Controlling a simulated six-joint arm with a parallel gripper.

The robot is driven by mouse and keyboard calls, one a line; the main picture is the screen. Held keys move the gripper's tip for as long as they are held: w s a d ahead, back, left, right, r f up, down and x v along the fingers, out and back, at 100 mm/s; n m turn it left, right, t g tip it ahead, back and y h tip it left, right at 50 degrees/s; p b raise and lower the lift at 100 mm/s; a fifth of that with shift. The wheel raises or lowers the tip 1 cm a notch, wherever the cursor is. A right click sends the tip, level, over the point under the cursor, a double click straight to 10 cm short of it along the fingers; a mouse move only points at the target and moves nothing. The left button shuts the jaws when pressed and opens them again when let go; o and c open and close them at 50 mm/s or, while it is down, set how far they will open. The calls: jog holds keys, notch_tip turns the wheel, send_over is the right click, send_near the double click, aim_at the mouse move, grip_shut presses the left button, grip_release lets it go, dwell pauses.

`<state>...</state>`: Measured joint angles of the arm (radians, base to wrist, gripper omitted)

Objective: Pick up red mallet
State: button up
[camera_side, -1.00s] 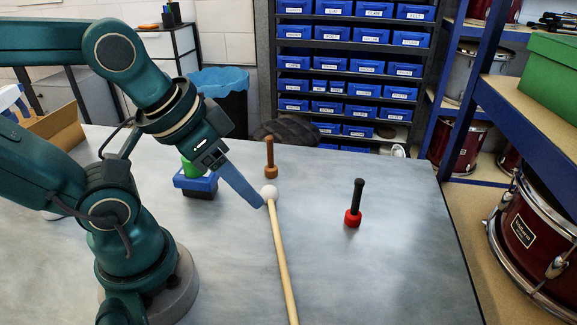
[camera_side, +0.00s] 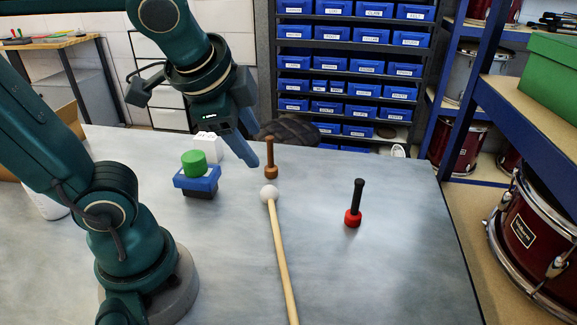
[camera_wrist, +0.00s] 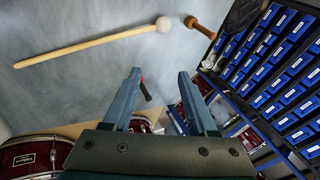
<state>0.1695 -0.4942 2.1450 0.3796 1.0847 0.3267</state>
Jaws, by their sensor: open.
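The red mallet (camera_side: 353,218) stands upright on the grey table, red head down and black handle up, right of centre in the side view. In the wrist view the red mallet (camera_wrist: 146,91) shows between my fingers and beyond them, partly hidden by the left finger. My gripper (camera_side: 251,160) is open and empty. In the side view it hangs to the left of the red mallet, near the brown mallet, clear of the red one. Its two blue fingers (camera_wrist: 159,73) are apart in the wrist view.
A brown mallet (camera_side: 270,168) stands upright near my fingers. A long white-headed beater (camera_side: 282,250) lies between my arm and the red mallet. A green, blue and black stack (camera_side: 196,182) and a white block (camera_side: 208,147) are at left. The table around the red mallet is clear.

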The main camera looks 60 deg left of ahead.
jog(key=w+m+t+y, duration=0.2)
jog(key=w+m+y, duration=0.1)
jog(key=w+m, duration=0.65)
jog(key=m+t+h, duration=0.1)
jog(key=m+t, duration=0.4)
jog(key=m, duration=1.1)
send_over(357, 184)
jog(key=shift+n, duration=0.35)
jog(key=f, duration=0.7)
jog(key=s+f, duration=0.1)
jog(key=f, duration=0.2)
jog(key=shift+d+f, duration=0.25)
jog(key=shift+f, duration=0.15)
jog(key=shift+w+f, duration=0.15)
jog(key=shift+f, duration=0.35)
jog(key=shift+x, duration=2.5)
grip_shut()
jog(key=shift+r, duration=0.1)
